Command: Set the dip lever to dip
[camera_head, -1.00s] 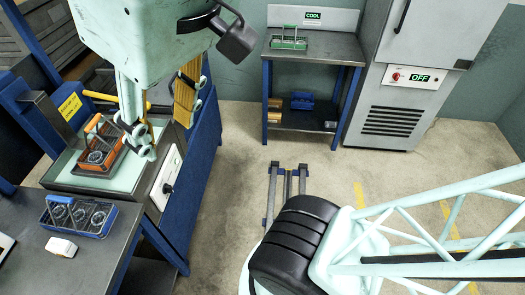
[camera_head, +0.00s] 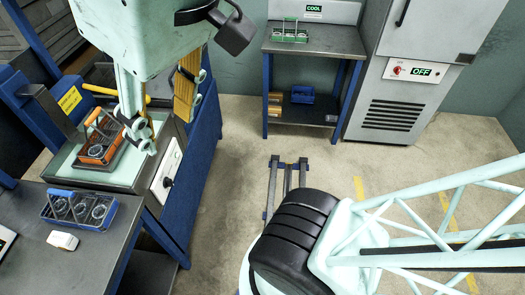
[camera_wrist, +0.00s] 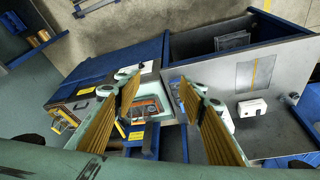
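My gripper (camera_head: 165,105) hangs pointing down over the dip station, its two fingers apart and nothing between them. In the wrist view the two fingers (camera_wrist: 160,88) with brass-coloured pads are spread wide. A yellow bar (camera_head: 102,90), which looks like the dip lever's handle, runs behind the near finger, which partly covers it. I cannot tell its setting, nor pick it out surely in the wrist view. Below is the pale tray (camera_head: 75,176) with an orange rack (camera_head: 101,150) in it. The rack shows between the fingers in the wrist view (camera_wrist: 147,103).
A white panel with a black knob (camera_head: 167,183) is on the station's front. A blue rack (camera_head: 80,210) and a white block (camera_head: 62,240) lie on the near table. A green rack (camera_head: 288,36) stands on the back bench, beside a cabinet reading OFF (camera_head: 420,73).

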